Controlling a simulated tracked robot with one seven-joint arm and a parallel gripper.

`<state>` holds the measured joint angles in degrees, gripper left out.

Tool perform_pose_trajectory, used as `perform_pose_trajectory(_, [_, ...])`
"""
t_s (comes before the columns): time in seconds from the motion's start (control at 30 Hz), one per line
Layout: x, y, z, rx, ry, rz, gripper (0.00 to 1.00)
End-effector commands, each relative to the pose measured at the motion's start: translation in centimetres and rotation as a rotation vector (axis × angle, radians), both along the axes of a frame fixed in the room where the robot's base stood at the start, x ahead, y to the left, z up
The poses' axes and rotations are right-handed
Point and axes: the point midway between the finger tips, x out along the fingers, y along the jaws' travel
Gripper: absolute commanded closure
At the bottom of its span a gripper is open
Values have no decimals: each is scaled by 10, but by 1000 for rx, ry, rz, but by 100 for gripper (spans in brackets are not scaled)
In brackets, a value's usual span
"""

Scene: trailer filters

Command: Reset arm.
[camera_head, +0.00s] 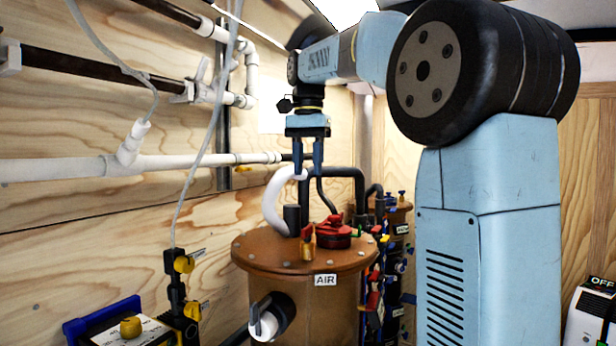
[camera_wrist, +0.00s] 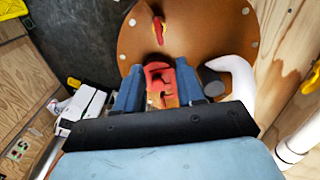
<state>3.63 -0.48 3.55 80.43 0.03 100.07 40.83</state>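My arm reaches in from the right in the head view. My gripper (camera_head: 310,168) points down above the lid of the brown tank labelled AIR (camera_head: 305,300). Its two fingers are apart with a gap between them, and nothing shows held. In the wrist view the fingers of my gripper (camera_wrist: 160,72) frame a red fitting (camera_wrist: 161,88) on the lid. In the head view a red cap (camera_head: 333,233) and a small red-and-brass valve (camera_head: 307,240) sit on the lid, below the fingertips and apart from them.
A white curved hose (camera_head: 274,205) and a black pipe (camera_head: 345,173) rise close beside my gripper. White pipes (camera_head: 150,163) run along the wooden wall at left. A blue-edged box with a yellow knob (camera_head: 130,327) stands at lower left. Several coloured valves crowd behind the tank.

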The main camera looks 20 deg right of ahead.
Motion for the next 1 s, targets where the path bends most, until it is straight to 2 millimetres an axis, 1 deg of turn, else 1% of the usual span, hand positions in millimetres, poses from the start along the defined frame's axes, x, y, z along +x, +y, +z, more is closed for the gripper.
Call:
perform_pose_trajectory(0.47, [0,0,1,0,-1,1,62])
perform_pose_trajectory(0.57, [-6,1,-1,-1,-11,14,62])
perform_pose_trajectory(0.67, [-20,2,-8,-4,-37,52,62])
perform_pose_trajectory(0.77, [-41,3,-21,-11,-80,113,62])
perform_pose_trajectory(0.87, [-65,3,-39,-21,-126,182,62])
perform_pose_trajectory(1.0, [-98,3,-67,-38,-192,279,62])
